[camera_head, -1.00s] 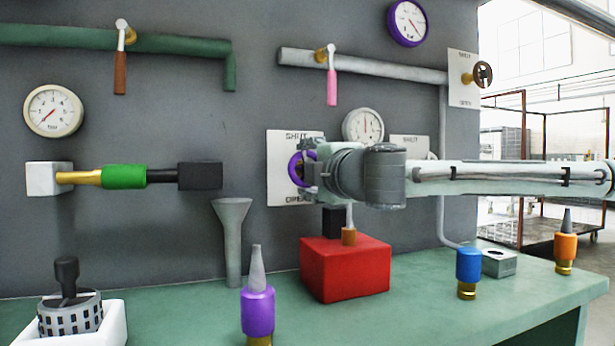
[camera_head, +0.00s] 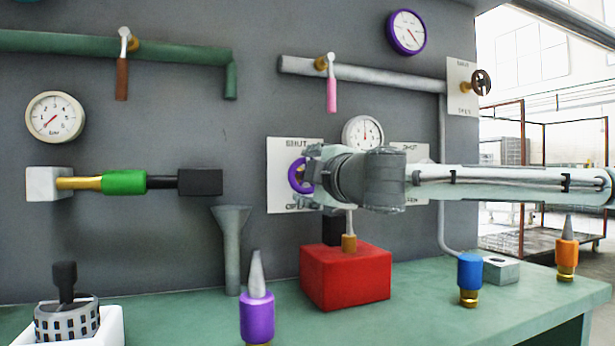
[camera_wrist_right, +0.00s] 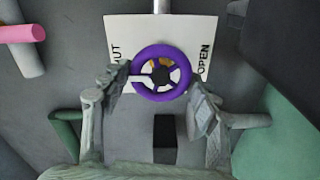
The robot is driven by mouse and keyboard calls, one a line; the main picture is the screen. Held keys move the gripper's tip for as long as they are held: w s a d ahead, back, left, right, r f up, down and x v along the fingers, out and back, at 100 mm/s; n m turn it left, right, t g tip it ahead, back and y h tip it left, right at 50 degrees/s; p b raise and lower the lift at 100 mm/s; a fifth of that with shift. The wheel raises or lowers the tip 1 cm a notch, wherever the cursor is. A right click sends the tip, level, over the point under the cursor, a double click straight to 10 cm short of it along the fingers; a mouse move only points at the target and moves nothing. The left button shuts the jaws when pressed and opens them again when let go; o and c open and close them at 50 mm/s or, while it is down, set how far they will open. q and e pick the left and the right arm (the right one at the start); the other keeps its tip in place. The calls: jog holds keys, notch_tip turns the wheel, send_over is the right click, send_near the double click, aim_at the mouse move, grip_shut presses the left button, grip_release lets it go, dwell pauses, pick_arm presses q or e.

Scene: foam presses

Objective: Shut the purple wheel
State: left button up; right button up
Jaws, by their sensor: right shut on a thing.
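The purple wheel (camera_head: 298,175) is a small ring on a white plate (camera_head: 275,152), marked SHUT at the top and OPEN at the bottom. My right gripper (camera_head: 310,177) is at the wheel and partly covers it in the head view. In the right wrist view, the purple wheel (camera_wrist_right: 162,73) has a white pointer or spoke and brass parts in its middle. There, the fingers of my right gripper (camera_wrist_right: 160,98) stand on either side of the wheel, shut on its rim. In that view SHUT is at the left, partly hidden, and OPEN at the right. My left gripper is not in view.
A red block (camera_head: 345,278) with a small handle stands on the green bench below my right gripper. A grey pipe with a pink lever (camera_head: 332,95) runs above. A white gauge (camera_head: 363,132) is behind my arm.

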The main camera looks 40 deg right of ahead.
jog(key=o, duration=1.2)
jog(key=v, duration=0.7)
jog(key=shift+s, duration=0.25)
